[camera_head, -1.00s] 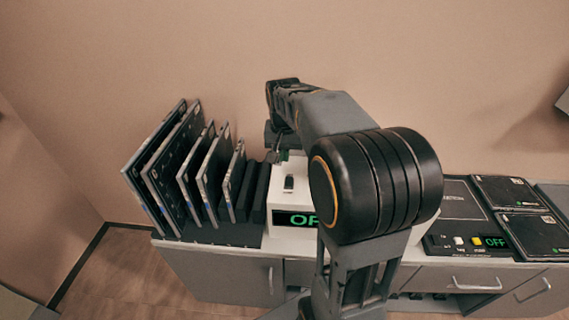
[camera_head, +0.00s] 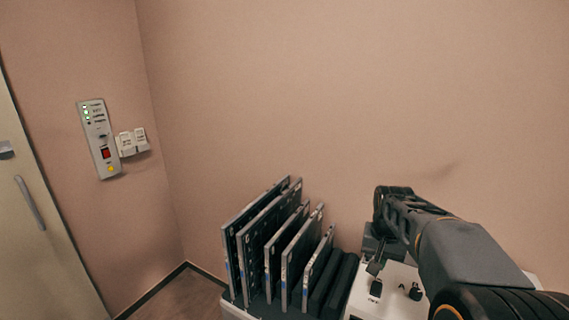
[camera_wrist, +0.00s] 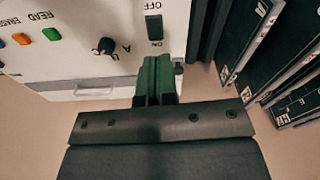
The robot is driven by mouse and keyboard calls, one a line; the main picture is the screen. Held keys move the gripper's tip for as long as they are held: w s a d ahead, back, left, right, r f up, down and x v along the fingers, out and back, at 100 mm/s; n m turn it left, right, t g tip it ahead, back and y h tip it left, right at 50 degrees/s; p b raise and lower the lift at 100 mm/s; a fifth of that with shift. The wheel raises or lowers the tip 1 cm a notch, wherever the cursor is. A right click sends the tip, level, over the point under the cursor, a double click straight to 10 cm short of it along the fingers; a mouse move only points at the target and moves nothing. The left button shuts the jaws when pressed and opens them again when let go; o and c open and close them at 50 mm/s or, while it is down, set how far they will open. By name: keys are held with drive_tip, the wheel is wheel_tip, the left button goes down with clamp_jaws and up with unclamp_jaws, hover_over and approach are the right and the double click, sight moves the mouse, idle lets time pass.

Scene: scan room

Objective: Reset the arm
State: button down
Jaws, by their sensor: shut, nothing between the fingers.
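My gripper (camera_wrist: 157,68) is shut, its two green fingers together with nothing between them. In the wrist view the fingertips are just in front of a white device (camera_wrist: 100,20), close to its dark switch (camera_wrist: 154,27) marked OFF and ON. I cannot tell whether they touch it. In the head view my arm reaches in from the lower right, and the gripper (camera_head: 375,266) hangs over the top of the white device (camera_head: 392,296), by the switch. A black knob (camera_wrist: 105,46) is left of the fingers.
Several dark flat panels (camera_head: 262,243) stand in a rack left of the device; they also show at right in the wrist view (camera_wrist: 250,40). A wall control panel (camera_head: 100,138) and a door (camera_head: 35,200) are at far left. Bare wall fills the space above.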

drive_tip(key=s+a+f+n+t, duration=0.25)
drive_tip(key=s+a+n, duration=0.25)
drive_tip(key=s+a, duration=0.6)
drive_tip(key=m+g+b, duration=0.2)
drive_tip(key=m+b, duration=0.3)
drive_tip(key=m, duration=0.1)
approach(376, 281)
drive_tip(key=shift+t+h, duration=0.25)
drive_tip(key=shift+h, duration=0.15)
drive_tip(key=f, duration=0.7)
drive_tip(key=shift+w+d+f, duration=0.1)
drive_tip(key=shift+w+f, duration=0.1)
drive_tip(key=shift+w, duration=0.2)
